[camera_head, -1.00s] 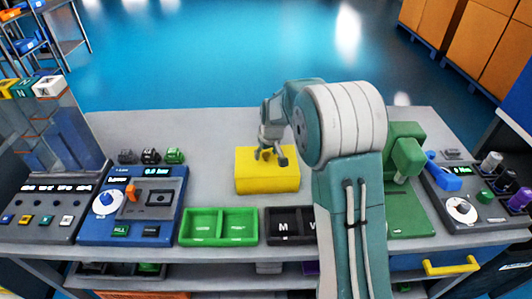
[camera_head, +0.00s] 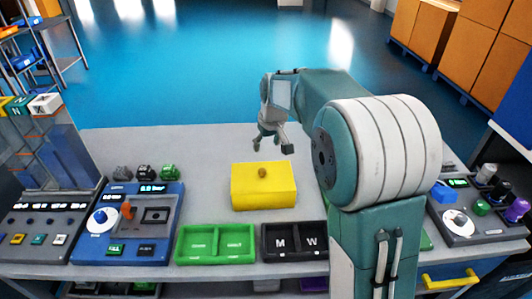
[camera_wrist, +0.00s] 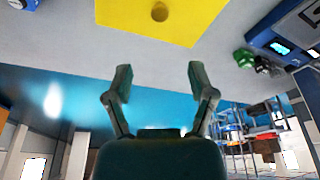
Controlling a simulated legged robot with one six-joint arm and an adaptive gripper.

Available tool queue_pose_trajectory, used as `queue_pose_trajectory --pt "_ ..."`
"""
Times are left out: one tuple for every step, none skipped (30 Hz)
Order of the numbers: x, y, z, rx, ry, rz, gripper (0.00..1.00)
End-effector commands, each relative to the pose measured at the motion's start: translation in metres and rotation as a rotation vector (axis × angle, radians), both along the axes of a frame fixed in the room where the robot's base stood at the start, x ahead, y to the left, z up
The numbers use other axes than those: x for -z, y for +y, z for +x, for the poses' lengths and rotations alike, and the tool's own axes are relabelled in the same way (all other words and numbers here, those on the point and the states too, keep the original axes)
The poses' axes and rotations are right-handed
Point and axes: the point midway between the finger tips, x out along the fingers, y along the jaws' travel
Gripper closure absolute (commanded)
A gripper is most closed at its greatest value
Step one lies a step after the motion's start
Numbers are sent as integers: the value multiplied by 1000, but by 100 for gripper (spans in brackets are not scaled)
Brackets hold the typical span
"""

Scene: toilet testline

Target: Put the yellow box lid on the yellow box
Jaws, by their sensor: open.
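The yellow box (camera_head: 263,192) stands on the grey table in the middle of the head view. Its yellow lid (camera_head: 275,169), with a small brownish knob (camera_head: 262,172), lies on top of it and looks level; I cannot see any gap. My gripper (camera_head: 271,147) is open and empty, above and behind the box, apart from the lid. In the wrist view my gripper (camera_wrist: 158,82) shows two spread fingers with nothing between them, and the yellow lid (camera_wrist: 185,22) with its knob is at the top edge.
A green tray (camera_head: 216,258) and a black tray (camera_head: 294,256) marked M and W stand in front of the box. A blue device (camera_head: 128,240) is at left, with small blocks (camera_head: 145,173) behind it. The table behind the box is clear.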

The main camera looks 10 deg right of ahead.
Motion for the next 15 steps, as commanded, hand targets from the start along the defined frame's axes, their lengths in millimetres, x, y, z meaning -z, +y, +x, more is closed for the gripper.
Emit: queue_pose_trajectory --pt "-3 0 -1 1 -2 0 29" --pt "-6 0 -3 2 -4 0 29" --pt "-9 0 -7 5 -6 0 29" --pt "-13 0 -11 8 -10 -1 29" --pt "-17 1 -16 11 -15 -1 29" --pt "-24 1 -24 17 -21 0 29" --pt "-28 2 -31 21 -25 -1 29" --pt "-34 2 -38 27 -30 0 29" --pt "-40 3 -48 34 -37 0 29" --pt "-44 3 -55 39 -41 0 29" --pt "-49 4 -62 45 -46 -1 29" --pt "-54 4 -72 51 -53 -1 29" --pt "-57 4 -80 58 -57 0 29" --pt "-60 5 -87 62 -62 -1 29" --pt "-65 5 -97 69 -68 0 29"
